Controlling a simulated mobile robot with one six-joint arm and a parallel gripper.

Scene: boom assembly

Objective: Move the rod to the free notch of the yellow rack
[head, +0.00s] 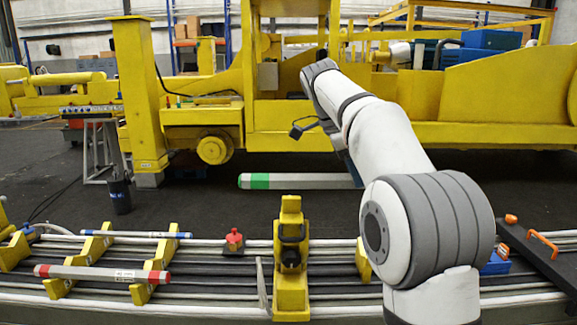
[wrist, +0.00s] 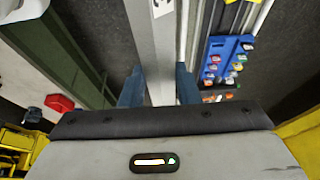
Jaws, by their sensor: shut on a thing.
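My gripper (wrist: 158,82) has its two blue fingers on either side of a grey rod (wrist: 155,40) in the wrist view and is shut on it. In the head view the rod (head: 310,181) hangs level above the dark floor, beyond the rails, with a green band near its left end. My arm hides its right part and most of the gripper. The yellow rack (head: 155,274) stands at the left on the rails. A red-banded rod (head: 100,274) and a blue-banded rod (head: 135,234) lie across its supports. I cannot tell which notch is free.
A yellow upright bracket (head: 290,285) stands mid-rail, with a red-topped knob (head: 234,238) to its left. A blue tray (wrist: 228,55) of small coloured parts is at the right in the wrist view. A large yellow machine (head: 300,130) fills the back.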

